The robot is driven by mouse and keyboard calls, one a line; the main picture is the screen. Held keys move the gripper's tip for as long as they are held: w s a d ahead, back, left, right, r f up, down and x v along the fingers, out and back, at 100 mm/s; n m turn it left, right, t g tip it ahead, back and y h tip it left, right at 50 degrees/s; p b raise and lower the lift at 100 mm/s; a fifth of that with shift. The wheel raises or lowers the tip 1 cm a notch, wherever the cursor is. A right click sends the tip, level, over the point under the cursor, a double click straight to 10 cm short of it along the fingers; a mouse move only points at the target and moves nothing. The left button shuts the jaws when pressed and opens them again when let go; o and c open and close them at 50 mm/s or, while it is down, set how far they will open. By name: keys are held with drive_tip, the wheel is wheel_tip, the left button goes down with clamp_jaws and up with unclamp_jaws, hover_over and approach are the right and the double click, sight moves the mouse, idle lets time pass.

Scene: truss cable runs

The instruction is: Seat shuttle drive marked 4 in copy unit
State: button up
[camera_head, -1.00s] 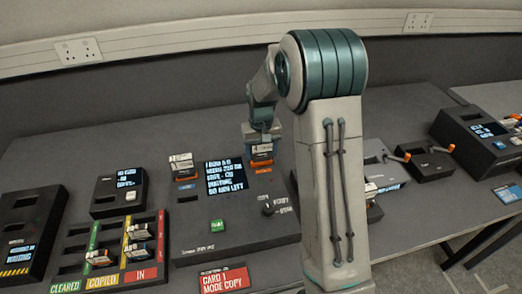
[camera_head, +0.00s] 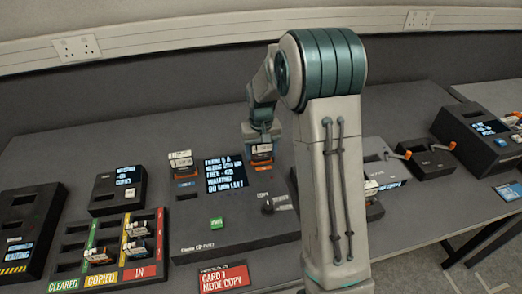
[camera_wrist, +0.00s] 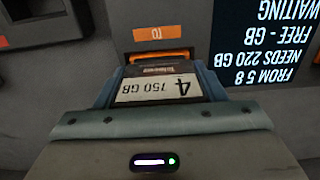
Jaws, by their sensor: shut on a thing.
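The shuttle drive marked 4 (camera_wrist: 158,88) has a white label that also carries a capacity in GB. My gripper (camera_wrist: 160,76) is shut on it, one blue-grey finger at each side. In the wrist view the drive's far end meets an orange-rimmed slot (camera_wrist: 158,57) below an orange label. I cannot tell how deep it sits. In the head view my gripper (camera_head: 262,141) is over the right slot of the copy unit (camera_head: 240,236), right of its screen (camera_head: 225,173).
A tray (camera_head: 72,240) with green, yellow and red lanes holds several drives at the left. A small screen unit (camera_head: 118,190) stands behind it. A green button (camera_head: 216,222) and a dark knob (camera_head: 268,207) are on the copy unit. Orange-handled devices (camera_head: 432,163) stand to the right.

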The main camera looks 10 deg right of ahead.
drive_tip(key=o, duration=1.5)
drive_tip(key=shift+r+p, duration=2.35)
drive_tip(key=shift+r, duration=1.45)
